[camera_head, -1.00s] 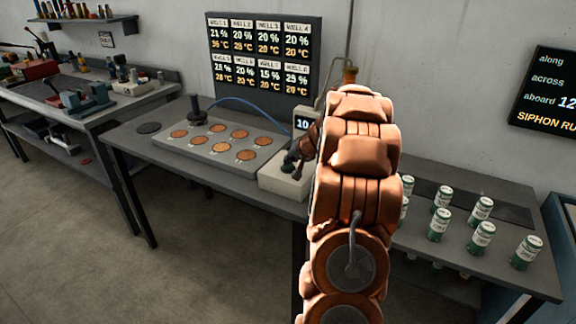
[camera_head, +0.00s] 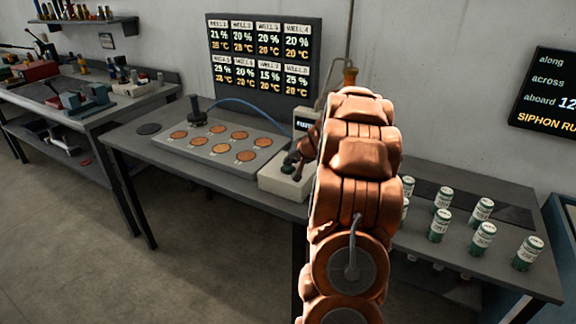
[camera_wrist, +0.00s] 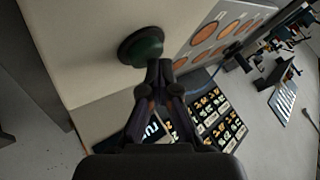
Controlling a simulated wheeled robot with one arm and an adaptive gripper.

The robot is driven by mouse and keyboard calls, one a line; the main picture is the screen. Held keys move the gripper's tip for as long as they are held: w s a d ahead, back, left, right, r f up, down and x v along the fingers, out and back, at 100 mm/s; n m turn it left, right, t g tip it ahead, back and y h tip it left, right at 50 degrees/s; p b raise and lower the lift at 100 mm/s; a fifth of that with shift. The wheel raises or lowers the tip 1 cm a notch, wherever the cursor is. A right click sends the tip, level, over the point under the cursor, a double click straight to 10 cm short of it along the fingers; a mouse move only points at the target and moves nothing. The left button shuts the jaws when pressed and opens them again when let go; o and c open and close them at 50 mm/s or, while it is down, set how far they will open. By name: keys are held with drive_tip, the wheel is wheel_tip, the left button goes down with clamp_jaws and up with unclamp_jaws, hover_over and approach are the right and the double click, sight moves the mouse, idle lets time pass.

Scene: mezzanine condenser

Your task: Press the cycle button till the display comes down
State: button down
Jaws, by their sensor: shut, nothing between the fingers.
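The cycle button is most likely the dark green round button (camera_head: 288,169) on the pale box (camera_head: 272,182) at the right end of the well plate. It also shows in the wrist view (camera_wrist: 141,46). My gripper (camera_head: 298,158) is shut and empty. In the wrist view its fingertips (camera_wrist: 160,68) are at the button's edge; I cannot tell whether they touch or press it. A small display (camera_head: 306,124) stands at the back of the box, partly hidden by my arm. It shows a short word in white letters, too small to read surely.
A plate with several copper discs (camera_head: 213,148) lies left of the box, with a black knob and blue hose. A board of well readings (camera_head: 265,60) stands behind. Several green-and-white cans (camera_head: 438,225) stand at right. A wall screen (camera_head: 548,90) hangs at far right.

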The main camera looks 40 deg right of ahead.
sight(289, 167)
drive_tip(key=shift+r+p, duration=0.4)
drive_tip(key=shift+r, duration=0.5)
drive_tip(key=shift+r, duration=0.1)
drive_tip(key=shift+r+p, duration=1.5)
drive_tip(key=shift+r, duration=0.95)
drive_tip(key=shift+a, duration=0.1)
